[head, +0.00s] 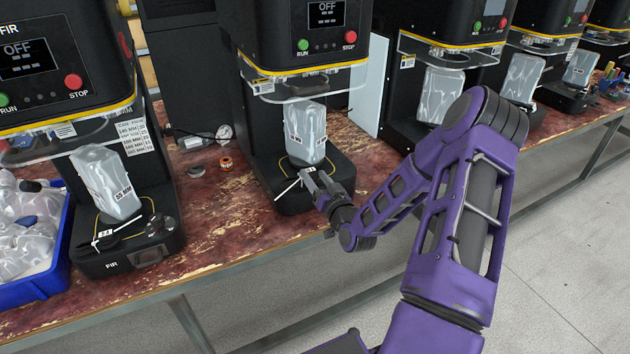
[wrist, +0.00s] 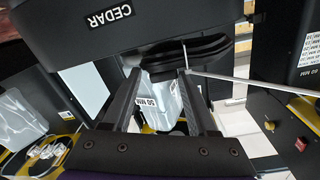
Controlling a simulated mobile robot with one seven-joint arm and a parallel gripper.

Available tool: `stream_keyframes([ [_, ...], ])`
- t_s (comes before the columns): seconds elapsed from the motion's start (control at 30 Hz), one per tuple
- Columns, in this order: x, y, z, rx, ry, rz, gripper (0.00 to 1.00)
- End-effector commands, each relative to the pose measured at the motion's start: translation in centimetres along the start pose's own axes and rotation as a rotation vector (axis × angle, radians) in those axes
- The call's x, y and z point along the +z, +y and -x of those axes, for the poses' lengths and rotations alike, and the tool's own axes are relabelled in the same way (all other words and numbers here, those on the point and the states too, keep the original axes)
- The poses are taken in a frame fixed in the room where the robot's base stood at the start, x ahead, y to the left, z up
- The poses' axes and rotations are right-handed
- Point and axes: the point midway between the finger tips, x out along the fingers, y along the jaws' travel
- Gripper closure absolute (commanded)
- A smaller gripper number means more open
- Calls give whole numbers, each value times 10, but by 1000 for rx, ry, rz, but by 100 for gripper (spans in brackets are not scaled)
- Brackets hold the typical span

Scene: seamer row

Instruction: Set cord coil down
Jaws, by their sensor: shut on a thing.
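My gripper (head: 312,182) is shut on a black cord coil (wrist: 208,48), at the front of the middle seamer's base (head: 290,205). The coil shows beyond the fingertips in the wrist view, where my gripper (wrist: 160,72) also shows. A thin white tie (wrist: 225,80) sticks out from the coil. In the head view the coil is mostly hidden by the fingers and dark base; its white tie (head: 287,188) shows. I cannot tell whether the coil touches the base. A clear-wrapped piece (head: 305,135) with a label stands upright behind it.
Another black coil (head: 125,228) with a white tie lies on the left seamer's base. A blue bin (head: 45,283) of wrapped pieces is at the far left. An orange-ringed part (head: 226,164) and a gauge (head: 224,132) lie between the seamers. The bench front is clear there.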

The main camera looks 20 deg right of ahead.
Motion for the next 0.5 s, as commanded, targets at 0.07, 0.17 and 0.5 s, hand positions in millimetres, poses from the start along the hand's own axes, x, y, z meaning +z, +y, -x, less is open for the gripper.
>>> stream_keyframes([
  [0.07, 6, 2, -3, -1, 2, 0, 100],
  [0.17, 7, 2, -4, -1, 3, 2, 100],
  [0.5, 9, 3, -4, -1, 1, 2, 34],
])
